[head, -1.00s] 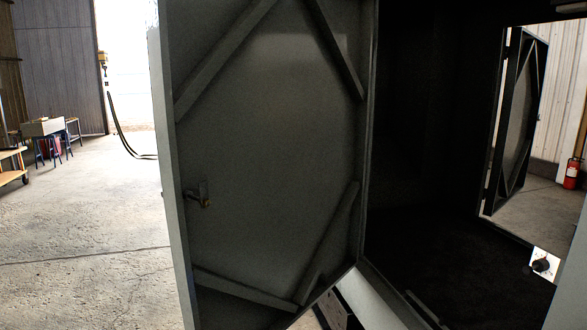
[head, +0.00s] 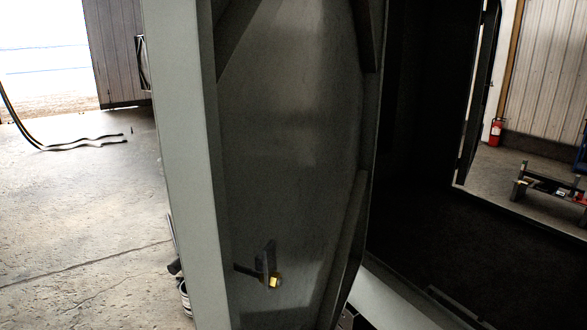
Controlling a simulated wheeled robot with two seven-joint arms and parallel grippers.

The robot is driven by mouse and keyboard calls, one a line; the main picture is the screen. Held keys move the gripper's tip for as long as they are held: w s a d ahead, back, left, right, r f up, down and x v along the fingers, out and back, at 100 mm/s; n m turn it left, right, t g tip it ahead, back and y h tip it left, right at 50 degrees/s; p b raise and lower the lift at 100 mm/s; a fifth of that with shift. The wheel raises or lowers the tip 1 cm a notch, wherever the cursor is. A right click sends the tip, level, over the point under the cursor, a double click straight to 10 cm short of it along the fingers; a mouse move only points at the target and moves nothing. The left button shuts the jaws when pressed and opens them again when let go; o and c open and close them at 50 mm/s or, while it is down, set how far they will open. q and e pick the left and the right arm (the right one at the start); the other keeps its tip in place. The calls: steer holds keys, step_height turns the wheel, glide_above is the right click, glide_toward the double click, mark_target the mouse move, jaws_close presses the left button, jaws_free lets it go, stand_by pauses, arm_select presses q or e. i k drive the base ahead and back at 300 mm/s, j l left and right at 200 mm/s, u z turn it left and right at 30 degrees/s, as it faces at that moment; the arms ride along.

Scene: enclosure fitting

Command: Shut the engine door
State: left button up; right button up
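The engine door (head: 290,150) stands open in the head view, hinged at its right side next to the dark enclosure. I see its grey inner face with diagonal braces and its pale free edge (head: 180,150) on the left, close to me. A latch with a yellow part (head: 272,281) sits low on the inner face. The enclosure's dark interior (head: 430,200) is open to the right of the door. Neither of my grippers shows in the head view.
Bare concrete floor (head: 80,210) lies clear to the left of the door. Black hoses (head: 80,145) lie on it farther back. A red fire extinguisher (head: 496,131) and a low rack (head: 550,190) show through the far opening. Some items stand behind the door's lower left edge.

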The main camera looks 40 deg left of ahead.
mark_target(266, 112)
steer(key=j, duration=0.6)
steer(key=k+j+z, duration=0.1)
steer(key=j, duration=0.55)
steer(key=k+j, duration=0.15)
steer(key=j, duration=0.45)
steer(key=j+z, duration=0.1)
steer(key=j, duration=0.55)
steer(key=k, duration=0.05)
